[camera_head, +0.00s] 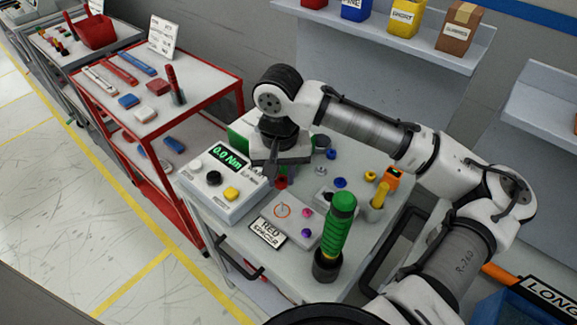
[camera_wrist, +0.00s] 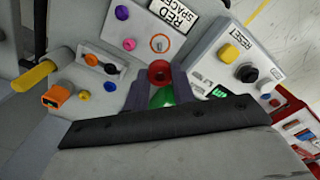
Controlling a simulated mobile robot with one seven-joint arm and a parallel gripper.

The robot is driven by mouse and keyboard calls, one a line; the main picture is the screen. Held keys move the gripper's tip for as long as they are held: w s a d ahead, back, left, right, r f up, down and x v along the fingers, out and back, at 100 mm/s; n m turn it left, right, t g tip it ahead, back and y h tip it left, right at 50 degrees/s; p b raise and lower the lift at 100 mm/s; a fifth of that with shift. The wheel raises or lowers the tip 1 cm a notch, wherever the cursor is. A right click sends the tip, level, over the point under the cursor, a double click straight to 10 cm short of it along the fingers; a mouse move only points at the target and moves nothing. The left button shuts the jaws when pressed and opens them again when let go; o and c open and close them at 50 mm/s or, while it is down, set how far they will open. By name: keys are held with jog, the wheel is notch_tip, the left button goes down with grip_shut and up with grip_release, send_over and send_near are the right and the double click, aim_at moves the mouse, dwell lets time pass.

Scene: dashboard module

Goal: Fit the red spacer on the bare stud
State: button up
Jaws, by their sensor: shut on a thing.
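My gripper (camera_head: 277,172) is shut on the red spacer (camera_head: 282,183), and the fingers partly hide it in the head view. In the wrist view the red spacer (camera_wrist: 159,72) sits between the dark fingertips (camera_wrist: 159,80), its round hole showing. The bare stud (camera_head: 282,209) stands inside an orange ring on a grey plate (camera_head: 264,211). The stud also shows in the wrist view (camera_wrist: 159,45), just beyond the spacer and apart from it. A pink piece (camera_head: 306,213) and a purple piece (camera_head: 306,233) sit on the same plate. A RED SPACER sign (camera_head: 267,233) lies at its edge.
A torque meter (camera_head: 221,181) reading 0.0 Nm stands left of the plate. A tall green-handled tool (camera_head: 337,230) stands right of it. Loose blue and yellow pieces and an orange-topped yellow tool (camera_head: 382,190) are farther right. A red-framed cart (camera_head: 160,107) stands left.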

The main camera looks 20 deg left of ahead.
aim_at(282, 203)
dwell(0.4)
jog(key=shift+f+b, duration=1.85)
jog(key=shift+f, duration=1)
jog(key=shift+p, duration=0.7)
jog(key=shift+f+b, duration=1.5)
jog(key=shift+f, duration=0.85)
jog(key=o, duration=1)
notch_tip(282, 203, up, 14)
jog(key=shift+f+b, duration=0.1)
jog(key=shift+b, duration=0.3)
